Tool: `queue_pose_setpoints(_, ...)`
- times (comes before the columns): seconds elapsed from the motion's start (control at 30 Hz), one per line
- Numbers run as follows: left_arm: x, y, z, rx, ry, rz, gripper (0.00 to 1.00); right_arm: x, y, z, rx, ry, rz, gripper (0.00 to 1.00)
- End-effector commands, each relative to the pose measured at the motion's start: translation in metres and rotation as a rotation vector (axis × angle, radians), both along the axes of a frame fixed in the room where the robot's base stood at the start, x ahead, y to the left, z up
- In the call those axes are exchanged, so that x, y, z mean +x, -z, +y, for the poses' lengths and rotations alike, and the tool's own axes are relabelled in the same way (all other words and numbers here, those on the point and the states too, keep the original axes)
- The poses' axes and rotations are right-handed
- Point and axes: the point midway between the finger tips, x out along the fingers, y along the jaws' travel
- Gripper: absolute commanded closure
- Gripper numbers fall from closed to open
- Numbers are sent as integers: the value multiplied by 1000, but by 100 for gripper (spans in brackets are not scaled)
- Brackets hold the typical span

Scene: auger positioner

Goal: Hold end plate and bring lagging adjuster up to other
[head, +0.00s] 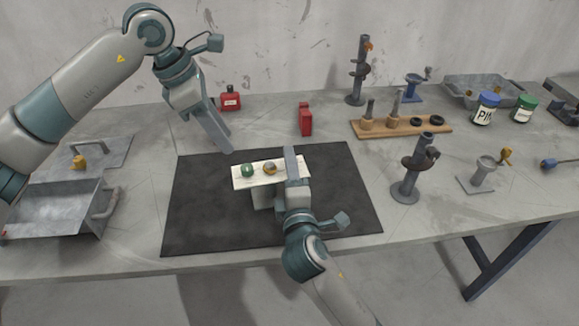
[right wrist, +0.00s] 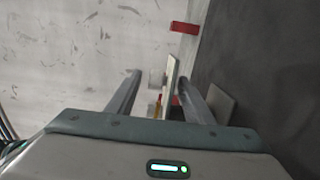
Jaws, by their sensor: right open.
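A pale flat plate (head: 240,184), seemingly the end plate, sits raised on a grey support (head: 262,201) over the black mat. A green knob (head: 247,170) and a grey-and-brass knob (head: 269,168) are on it; I cannot tell which is the lagging adjuster. My right gripper (head: 291,158) is at the plate's right end and hides part of it. In the right wrist view its fingers (right wrist: 165,82) are apart, with the plate (right wrist: 171,76) edge-on between them. My left gripper (head: 222,143) hangs above the mat's back left edge, clear of the plate; its finger gap is not visible.
The black mat (head: 205,225) has free room around the plate. Two red items (head: 230,100) (head: 305,119) stand behind it. A wooden rack (head: 385,127), auger stands (head: 408,180) and jars (head: 487,109) are at right. A metal tray (head: 55,208) is at left.

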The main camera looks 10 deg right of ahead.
Motion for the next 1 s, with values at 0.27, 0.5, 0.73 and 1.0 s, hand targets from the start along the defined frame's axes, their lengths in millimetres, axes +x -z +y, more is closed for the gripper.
queue_pose_setpoints(0.27,0,0,0,0,0,0,69,1,0,0,0,0,0,53)
queue_pose_setpoints(0.5,0,0,0,0,0,0,69,1,0,0,0,0,0,100)
queue_pose_setpoints(0.73,0,-1,-1,5,-8,5,59,0,0,0,0,0,0,100)
queue_pose_setpoints(1.0,1,-6,-15,66,-143,68,59,0,0,0,0,-1,1,100)
